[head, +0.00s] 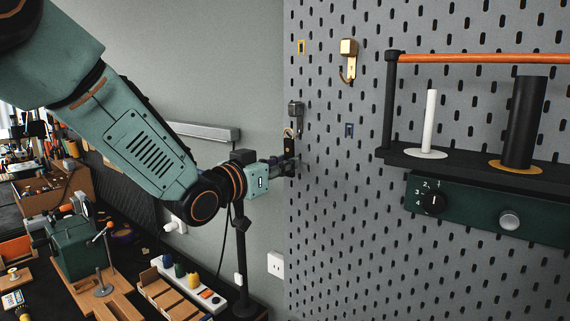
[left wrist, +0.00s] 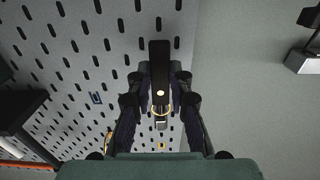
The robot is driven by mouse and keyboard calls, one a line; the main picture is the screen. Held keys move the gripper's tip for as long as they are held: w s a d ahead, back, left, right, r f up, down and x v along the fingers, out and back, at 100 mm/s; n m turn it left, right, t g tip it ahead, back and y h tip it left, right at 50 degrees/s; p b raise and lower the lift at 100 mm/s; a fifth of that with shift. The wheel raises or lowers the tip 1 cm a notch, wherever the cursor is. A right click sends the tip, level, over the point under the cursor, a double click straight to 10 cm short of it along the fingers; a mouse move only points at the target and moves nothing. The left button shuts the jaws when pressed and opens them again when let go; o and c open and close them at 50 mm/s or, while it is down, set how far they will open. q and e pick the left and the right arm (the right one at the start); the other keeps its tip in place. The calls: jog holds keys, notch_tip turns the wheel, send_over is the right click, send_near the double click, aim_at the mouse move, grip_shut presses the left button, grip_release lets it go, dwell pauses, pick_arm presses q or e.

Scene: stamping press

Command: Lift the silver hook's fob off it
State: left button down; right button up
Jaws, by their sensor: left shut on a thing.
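The silver hook (head: 296,109) is on the grey pegboard near its left edge. The black fob (head: 289,147) hangs below it, with a small brass ring at its top by the hook's lower end. My left gripper (head: 286,165) is shut on the fob from the left. In the left wrist view the fob (left wrist: 159,66) stands between the fingers, and its ring (left wrist: 163,110) shows close to the silver hook (left wrist: 160,124). I cannot tell for sure whether the ring still sits in the hook's bend. My right gripper is in neither view.
An empty brass hook (head: 348,58) is to the upper right. A black shelf (head: 460,166) with an orange rail (head: 480,58), a white rod and a black cylinder juts out at right, above a green dial panel (head: 470,211). A cluttered bench is lower left.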

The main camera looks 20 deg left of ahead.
pick_arm(q)
jog(key=shift+s+a+r, duration=0.15)
jog(key=shift+s+r, duration=0.15)
jog(key=shift+s, duration=0.3)
jog(key=shift+s, duration=0.15)
jog(key=shift+r+p+v, duration=0.2)
jog(key=shift+v, duration=0.6)
jog(key=shift+r+p+v, duration=0.2)
jog(key=shift+p+v, duration=0.05)
jog(key=shift+v, duration=0.6)
jog(key=shift+r+p+v, duration=0.15)
jog(key=shift+p+v, duration=0.05)
jog(key=shift+v, duration=0.6)
